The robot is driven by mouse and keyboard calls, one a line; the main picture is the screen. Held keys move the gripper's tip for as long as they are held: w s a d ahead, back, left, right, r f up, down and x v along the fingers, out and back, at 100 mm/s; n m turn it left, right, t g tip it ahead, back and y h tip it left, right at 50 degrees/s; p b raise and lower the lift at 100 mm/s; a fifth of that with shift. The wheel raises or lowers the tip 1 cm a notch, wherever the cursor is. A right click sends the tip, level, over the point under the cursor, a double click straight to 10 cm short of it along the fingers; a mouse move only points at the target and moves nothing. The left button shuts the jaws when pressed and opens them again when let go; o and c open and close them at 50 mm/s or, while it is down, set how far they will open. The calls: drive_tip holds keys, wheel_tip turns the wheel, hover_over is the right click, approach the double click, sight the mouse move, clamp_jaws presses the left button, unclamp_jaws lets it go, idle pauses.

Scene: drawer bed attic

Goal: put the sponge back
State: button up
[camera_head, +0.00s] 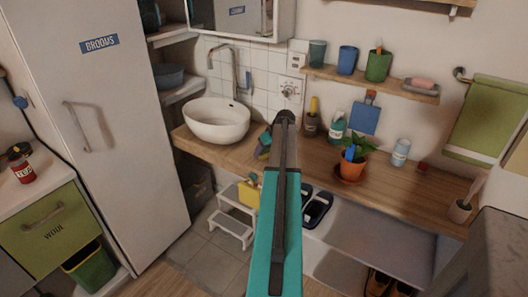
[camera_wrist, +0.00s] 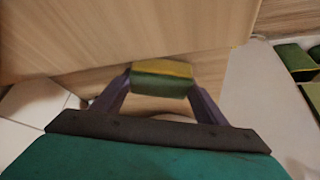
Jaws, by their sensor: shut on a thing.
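In the wrist view, my gripper (camera_wrist: 161,88) is shut on the sponge (camera_wrist: 162,78), a small block with a yellow upper layer and a green layer below. The two purple fingers press on its left and right ends. A pale wood surface fills the view beyond it; I cannot tell whether the sponge touches it.
The wooden counter (camera_head: 320,165) holds a white basin (camera_head: 217,120), a potted plant (camera_head: 351,165) and several bottles. Above it is a wooden shelf (camera_head: 400,88) with cups and a pink block (camera_head: 422,83). A white step stool (camera_head: 232,225) and dark slippers (camera_head: 318,208) are below.

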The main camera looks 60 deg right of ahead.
drive_tip(key=shift+f, duration=0.2)
drive_tip(key=o, duration=0.7)
drive_tip(key=shift+r, duration=0.15)
drive_tip(key=shift+b+v, duration=0.7)
drive_tip(key=shift+v, duration=5.3)
drive_tip(key=shift+w, duration=0.1)
